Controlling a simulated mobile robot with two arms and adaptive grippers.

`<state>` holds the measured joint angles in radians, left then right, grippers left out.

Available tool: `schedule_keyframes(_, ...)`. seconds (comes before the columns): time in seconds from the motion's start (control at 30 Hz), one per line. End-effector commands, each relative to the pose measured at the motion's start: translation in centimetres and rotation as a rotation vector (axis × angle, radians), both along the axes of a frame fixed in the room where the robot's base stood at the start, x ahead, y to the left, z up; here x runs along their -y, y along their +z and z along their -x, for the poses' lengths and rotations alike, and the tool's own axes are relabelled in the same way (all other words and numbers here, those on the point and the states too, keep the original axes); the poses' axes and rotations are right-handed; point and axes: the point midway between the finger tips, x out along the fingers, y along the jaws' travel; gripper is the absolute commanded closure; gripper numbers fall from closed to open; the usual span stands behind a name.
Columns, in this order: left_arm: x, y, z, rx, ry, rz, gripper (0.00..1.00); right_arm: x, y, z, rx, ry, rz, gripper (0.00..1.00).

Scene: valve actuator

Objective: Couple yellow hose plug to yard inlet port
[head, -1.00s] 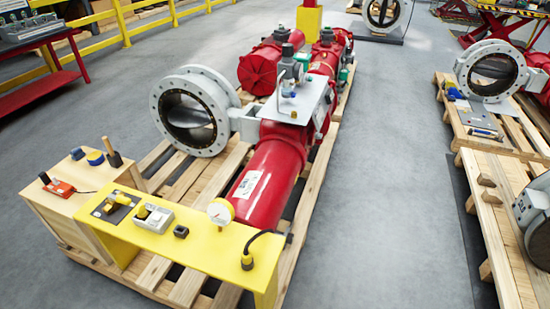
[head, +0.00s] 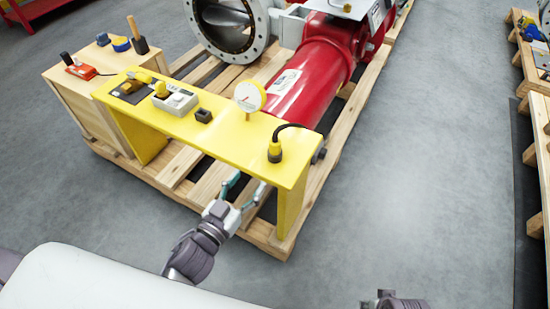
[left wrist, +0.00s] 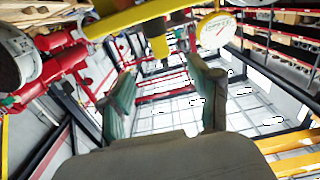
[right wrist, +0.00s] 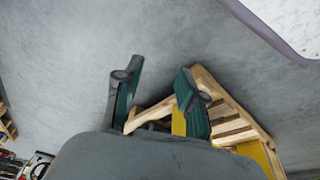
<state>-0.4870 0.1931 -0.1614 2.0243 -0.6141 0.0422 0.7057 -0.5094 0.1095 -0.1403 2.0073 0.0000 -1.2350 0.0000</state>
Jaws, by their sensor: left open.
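A yellow plug (head: 275,152) with a black hose stands at the right end of the yellow bench (head: 225,150). A yellow and dark piece (left wrist: 157,40) in the left wrist view may be this plug; I cannot be sure. My left gripper (head: 247,187) is open and empty, low at the bench's front edge, left of and nearer than the plug. Its spread fingers (left wrist: 160,85) show in the left wrist view. My right gripper (right wrist: 157,92) has its fingers apart and empty in the right wrist view. I cannot tell which part is the yard inlet port.
A wooden pallet (head: 175,172) is underneath. Floor (head: 420,180) to the right is clear.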

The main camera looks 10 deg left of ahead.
Motion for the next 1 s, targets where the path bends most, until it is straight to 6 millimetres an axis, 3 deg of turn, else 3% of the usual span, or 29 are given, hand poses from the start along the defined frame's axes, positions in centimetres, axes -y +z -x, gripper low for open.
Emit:
schedule_keyframes(0.2, 0.8, 1.3, -2.3, 0.034, -0.008, 0.007, 0.38, 0.0, 0.8, 0.0, 0.004, -0.001, 0.000, 0.60)
schedule_keyframes(0.43, 2.0, 1.2, -6.6, 0.031, -0.007, 0.006, 0.38, 0.0, 1.4, -0.1, 0.009, -0.001, 0.000, 0.60)
schedule_keyframes(0.73, 2.6, 1.1, -9.1, 0.030, -0.006, 0.005, 0.38, 0.0, 1.8, -0.1, 0.011, -0.002, -0.001, 0.60)
schedule_keyframes(1.0, 3.5, 0.9, -12.8, 0.028, -0.007, 0.007, 0.38, 0.1, 3.8, 0.0, 0.021, -0.003, -0.001, 0.60)
